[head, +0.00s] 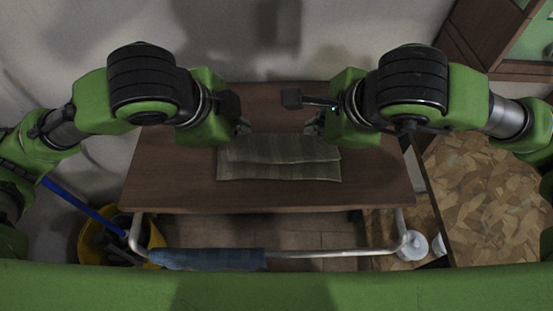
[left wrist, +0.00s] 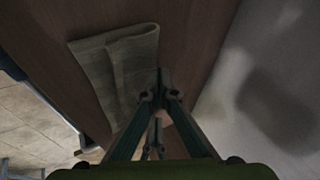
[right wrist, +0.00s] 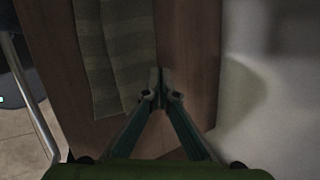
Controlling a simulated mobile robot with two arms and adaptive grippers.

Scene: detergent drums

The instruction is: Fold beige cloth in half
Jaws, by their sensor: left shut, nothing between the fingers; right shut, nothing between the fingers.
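The beige cloth (head: 279,170) lies on the brown tabletop, folded over on itself, with a lower layer showing along the near side. It also shows in the left wrist view (left wrist: 120,68) and in the right wrist view (right wrist: 112,60). My left gripper (head: 243,127) is shut and empty by the cloth's far left corner; its fingertips show in the left wrist view (left wrist: 160,82). My right gripper (head: 312,128) is shut and empty by the far right part of the cloth; its fingertips show in the right wrist view (right wrist: 158,84). Whether either touches the cloth, I cannot tell.
The brown table (head: 160,185) has bare room on both sides of the cloth. A metal rail (head: 335,253) with a blue cloth (head: 207,259) runs along its near side. A yellow bucket (head: 88,240) stands at the left, a wood-patterned surface (head: 490,190) at the right.

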